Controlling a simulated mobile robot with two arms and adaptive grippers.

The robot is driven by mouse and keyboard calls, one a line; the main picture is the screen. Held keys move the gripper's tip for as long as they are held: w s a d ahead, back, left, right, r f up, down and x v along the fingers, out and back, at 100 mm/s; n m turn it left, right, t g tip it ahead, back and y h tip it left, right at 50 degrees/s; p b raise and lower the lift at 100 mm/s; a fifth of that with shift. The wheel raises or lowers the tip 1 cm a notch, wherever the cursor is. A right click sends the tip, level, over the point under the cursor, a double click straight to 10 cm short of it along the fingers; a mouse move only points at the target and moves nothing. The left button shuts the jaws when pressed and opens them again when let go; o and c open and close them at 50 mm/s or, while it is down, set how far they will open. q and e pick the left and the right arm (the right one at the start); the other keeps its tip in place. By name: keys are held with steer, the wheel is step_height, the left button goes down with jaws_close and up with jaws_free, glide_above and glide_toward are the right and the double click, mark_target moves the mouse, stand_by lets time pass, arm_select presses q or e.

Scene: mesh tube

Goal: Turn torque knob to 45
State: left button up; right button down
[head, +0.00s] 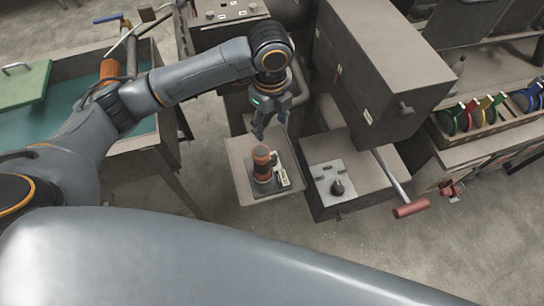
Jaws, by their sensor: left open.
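A black knob (337,187) stands on a light grey panel (325,176) on top of a dark box; which knob is the torque knob I cannot tell for sure, and no number can be read. An orange and dark upright cylinder (262,160) stands on a small light platform (240,160), with a small pale label beside its base. My left gripper (268,130) is open and points down just above the cylinder, to the left of the black knob. It appears apart from the cylinder, though the gap is hard to judge. My right gripper is not in view.
A large grey box (375,60) overhangs on the right, with a red-handled lever (410,208) below it. Coloured discs (480,112) stand in a rack at far right. A basin with a green lid (25,85) is at left.

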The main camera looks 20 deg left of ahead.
arm_select(q)
step_height(320, 180, down, 16)
steer(key=shift+w+r+p, duration=0.1)
steer(key=shift+p, duration=0.4)
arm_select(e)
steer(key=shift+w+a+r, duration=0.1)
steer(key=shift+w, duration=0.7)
arm_select(q)
steer(key=c, duration=1.1)
steer(key=shift+c, duration=0.3)
